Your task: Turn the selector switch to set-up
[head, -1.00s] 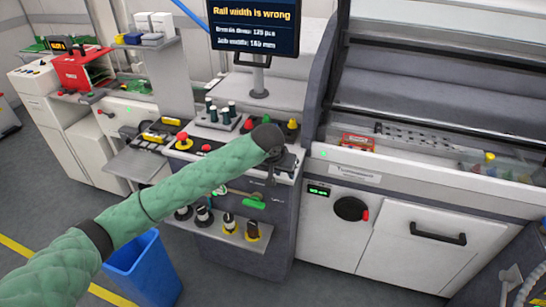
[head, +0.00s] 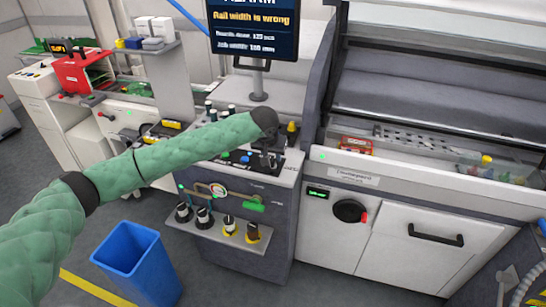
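My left arm reaches in from the left, and my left gripper (head: 266,160) points down over the right part of the control panel (head: 287,176) on the machine's front. The gripper is dark and small against the dark panel, so I cannot tell whether its fingers are open or touching a control. I cannot make out the selector switch; the gripper and arm cover part of the panel. A blue button (head: 245,159) and a green button (head: 225,155) show just left of the gripper. My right gripper is not in view.
A monitor (head: 254,28) above reads "Rail width is wrong". A blue bin (head: 135,262) stands on the floor. A yellow-topped knob (head: 291,127) stands behind the gripper.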

